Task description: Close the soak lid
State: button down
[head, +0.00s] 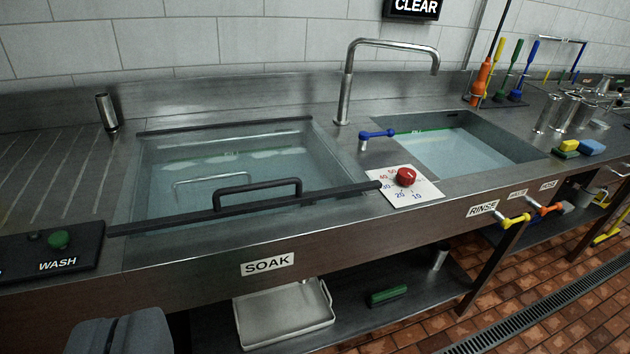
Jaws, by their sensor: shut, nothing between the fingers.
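The soak lid is a clear pane with a black front bar (330,193), a black rear bar (225,125) and a raised black handle (258,186) near its front. It spans the soak basin (137,185), whose water shows through. The front bar lies along the basin's front edge and reaches past both sides. I cannot tell whether the lid sits flush or slightly raised. My gripper (118,319) shows as grey fingers at the lower left edge. It is shut and empty, in front of the counter, left of and apart from the handle. Its lower part is cut off.
A WASH panel with a green button (59,239) is at left. A red dial (405,177) sits right of the lid, near a blue lever (377,134). A tall tap (346,90) stands behind. The rinse basin (455,150) is further right. Yellow and orange handles (516,220) project from the front.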

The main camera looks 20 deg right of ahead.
aim_at(218, 211)
jog(key=u, duration=0.05)
jog(key=i, duration=1)
jog(key=z, duration=0.05)
